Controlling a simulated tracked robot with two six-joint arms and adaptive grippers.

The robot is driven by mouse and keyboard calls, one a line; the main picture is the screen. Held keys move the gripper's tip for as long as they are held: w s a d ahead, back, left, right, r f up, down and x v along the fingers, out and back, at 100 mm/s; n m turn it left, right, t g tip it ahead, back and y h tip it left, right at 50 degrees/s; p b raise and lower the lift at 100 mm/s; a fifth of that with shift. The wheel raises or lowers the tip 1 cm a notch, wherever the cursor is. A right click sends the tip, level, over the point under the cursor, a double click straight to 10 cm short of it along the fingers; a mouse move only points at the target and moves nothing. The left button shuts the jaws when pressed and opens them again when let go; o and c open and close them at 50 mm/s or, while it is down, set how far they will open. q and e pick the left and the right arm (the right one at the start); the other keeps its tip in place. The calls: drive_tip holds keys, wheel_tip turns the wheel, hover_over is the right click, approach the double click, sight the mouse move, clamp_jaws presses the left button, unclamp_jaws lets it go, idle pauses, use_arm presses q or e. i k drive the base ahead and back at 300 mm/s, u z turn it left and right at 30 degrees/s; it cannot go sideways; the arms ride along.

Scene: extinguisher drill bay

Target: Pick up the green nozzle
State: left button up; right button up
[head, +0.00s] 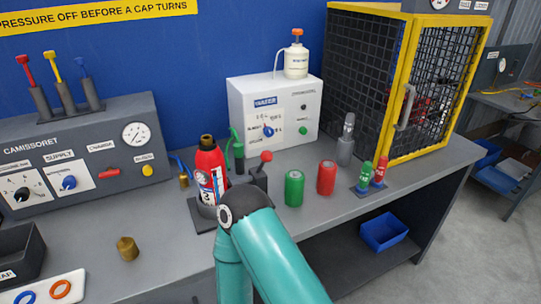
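A small green piece that looks like the green nozzle (365,177) stands upright on a small dark holder (368,192) near the bench's right front edge. A similar red piece (380,170) stands beside it, close to the yellow-framed cage. Both carry small white markings. A teal arm of mine crosses the bottom middle, but no fingers of either gripper show, so neither gripper can be placed relative to the nozzle.
A green can (294,188) and red can (326,178) stand left of the nozzle. A grey cylinder (346,142) stands behind. The mesh cage (440,85) rises to the right. A red extinguisher (210,170) stands behind my arm. A blue bin (383,232) sits below.

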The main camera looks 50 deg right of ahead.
sight(238, 150)
drive_tip(key=z, duration=0.05)
drive_tip(key=k, duration=1.35)
drive_tip(key=z, duration=0.35)
drive_tip(key=i, duration=1)
drive_tip(key=z, duration=0.05)
